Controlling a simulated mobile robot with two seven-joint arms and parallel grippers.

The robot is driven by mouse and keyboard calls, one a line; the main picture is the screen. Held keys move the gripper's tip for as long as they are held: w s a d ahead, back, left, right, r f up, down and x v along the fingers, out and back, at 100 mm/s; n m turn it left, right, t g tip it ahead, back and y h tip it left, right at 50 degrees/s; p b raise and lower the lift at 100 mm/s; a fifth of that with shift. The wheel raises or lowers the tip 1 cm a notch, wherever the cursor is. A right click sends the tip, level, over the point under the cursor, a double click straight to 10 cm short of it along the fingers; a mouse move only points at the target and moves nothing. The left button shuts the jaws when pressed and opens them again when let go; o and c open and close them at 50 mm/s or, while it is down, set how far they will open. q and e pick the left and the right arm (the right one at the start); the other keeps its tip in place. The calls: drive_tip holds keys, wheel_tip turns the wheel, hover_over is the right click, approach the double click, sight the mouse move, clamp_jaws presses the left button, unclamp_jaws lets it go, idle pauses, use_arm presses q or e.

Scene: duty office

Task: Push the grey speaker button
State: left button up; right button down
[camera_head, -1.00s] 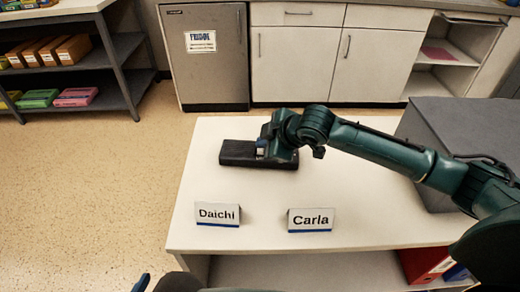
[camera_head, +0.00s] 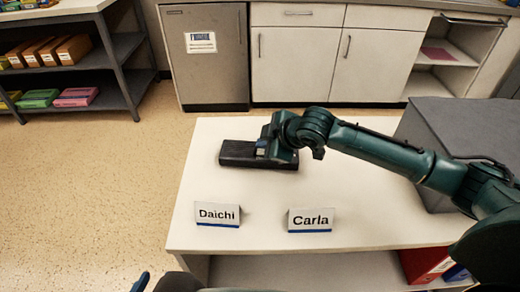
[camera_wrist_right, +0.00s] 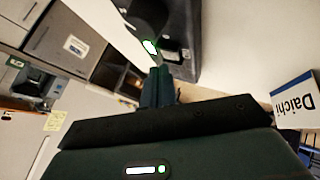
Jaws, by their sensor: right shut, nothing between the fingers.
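A flat black desk device (camera_head: 238,153) lies on the white table. In the right wrist view (camera_wrist_right: 187,20) it shows a small green-lit spot (camera_wrist_right: 150,47) and a small greyish patch (camera_wrist_right: 170,56). I cannot tell which part is the grey speaker button; my gripper hides part of the device. My right gripper (camera_head: 262,150) is shut and empty, over the right part of the device. In the wrist view its fingertips (camera_wrist_right: 160,70) are close together at the device; contact is unclear. Only a blue-tipped bit of my left gripper (camera_head: 141,283) shows at the bottom edge.
Name signs "Daichi" (camera_head: 217,214) and "Carla" (camera_head: 310,219) stand at the front of the white table (camera_head: 200,180). A grey box (camera_head: 455,125) stands at the table's right. Red and blue binders (camera_head: 425,263) sit below. The table's left edge is clear.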

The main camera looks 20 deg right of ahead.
drive_tip(key=shift+f, duration=0.3)
drive_tip(key=shift+f, duration=0.3)
idle(0.5)
drive_tip(key=shift+r+p, duration=0.75)
drive_tip(key=shift+p, duration=0.55)
